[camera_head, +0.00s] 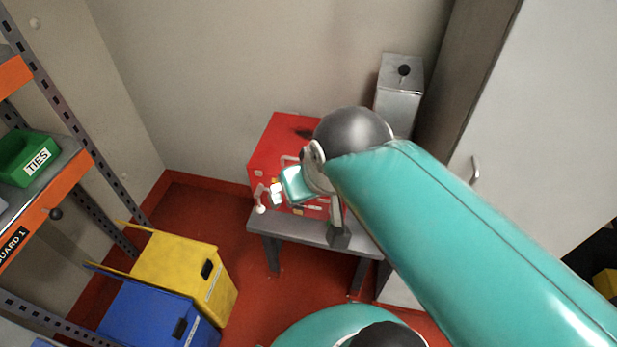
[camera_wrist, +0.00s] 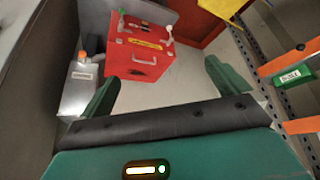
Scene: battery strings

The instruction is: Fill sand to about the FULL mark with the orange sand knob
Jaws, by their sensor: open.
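In the wrist view an orange knob-like part (camera_wrist: 82,54) shows at the upper end of a grey canister (camera_wrist: 84,82) with a small white label. A metal canister (camera_head: 398,105) with a dark knob stands behind the bench in the head view; I cannot tell if it is the same one. A red box (camera_head: 272,145) with small fittings on its front sits on the grey bench; it also shows in the wrist view (camera_wrist: 128,62). My gripper (camera_wrist: 161,72) is open and empty, its green fingers apart. No sand or FULL mark can be made out.
The grey bench (camera_head: 300,229) stands near the wall corner. A yellow bin (camera_head: 185,265) and a blue bin (camera_head: 145,318) stand at lower left, beside a shelf with a green TIES bin (camera_head: 25,157). A pale cabinet (camera_head: 520,120) is on the right.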

